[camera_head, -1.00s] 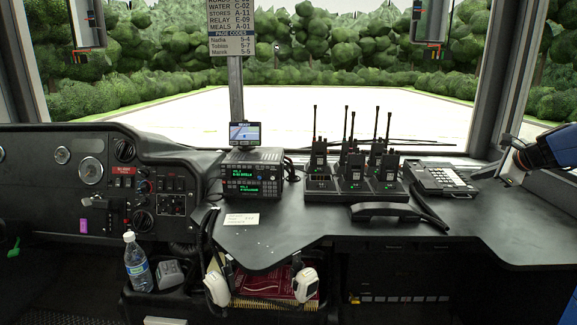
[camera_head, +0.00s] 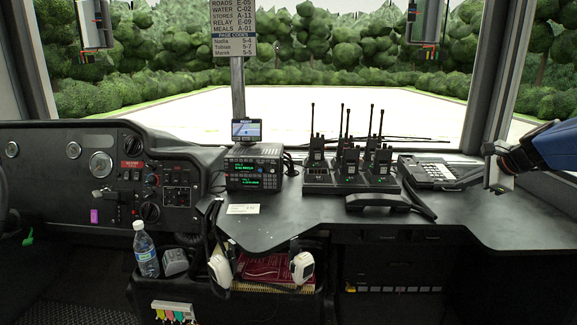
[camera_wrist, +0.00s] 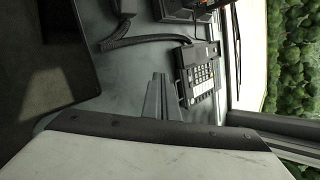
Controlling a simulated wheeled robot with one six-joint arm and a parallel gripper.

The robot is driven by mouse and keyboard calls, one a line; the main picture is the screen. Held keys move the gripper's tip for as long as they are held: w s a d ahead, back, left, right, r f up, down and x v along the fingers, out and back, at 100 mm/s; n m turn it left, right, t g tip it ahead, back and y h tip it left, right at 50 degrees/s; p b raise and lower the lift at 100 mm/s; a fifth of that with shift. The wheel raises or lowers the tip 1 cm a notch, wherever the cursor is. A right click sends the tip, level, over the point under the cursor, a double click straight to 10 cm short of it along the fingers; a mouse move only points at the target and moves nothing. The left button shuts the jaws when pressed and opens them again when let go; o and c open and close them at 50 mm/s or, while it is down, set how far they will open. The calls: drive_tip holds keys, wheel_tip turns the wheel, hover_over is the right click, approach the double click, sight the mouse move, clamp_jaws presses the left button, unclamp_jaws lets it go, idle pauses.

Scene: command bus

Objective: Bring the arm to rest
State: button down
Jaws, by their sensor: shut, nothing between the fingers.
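My gripper (camera_head: 489,181) is at the right side of the head view, at the end of my blue and black arm. It hangs just above the right part of the dark counter (camera_head: 465,215), to the right of the desk phone (camera_head: 428,172). In the wrist view its fingers (camera_wrist: 158,80) are together and empty, pointing toward the counter beside the phone's keypad (camera_wrist: 202,78). I cannot tell the exact gap to the counter.
Several handheld radios (camera_head: 348,160) stand in a charger left of the phone. A handset (camera_head: 378,202) lies in front. A radio unit (camera_head: 252,170) with a small screen is further left. A water bottle (camera_head: 146,252) and white headset (camera_head: 302,266) are below. The counter's right front is clear.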

drive_tip(key=s+a+f+n+g, duration=0.25)
drive_tip(key=s+a+n, duration=0.25)
drive_tip(key=s+a, duration=0.35)
drive_tip(key=s+a+f+n+g, duration=0.1)
drive_tip(key=s+a+f+n, duration=0.2)
drive_tip(key=s+a+n, duration=0.45)
drive_tip(key=s+a+f+n+h, duration=0.1)
drive_tip(key=s+a+f+n, duration=0.2)
drive_tip(key=s, duration=0.6)
drive_tip(key=s+a+f+n+g, duration=0.1)
drive_tip(key=s+a+f+n, duration=0.2)
drive_tip(key=s+f+n, duration=0.3)
drive_tip(key=s+f, duration=0.1)
drive_tip(key=s, duration=0.3)
drive_tip(key=shift+a+f+h, duration=0.15)
drive_tip(key=shift+h, duration=0.25)
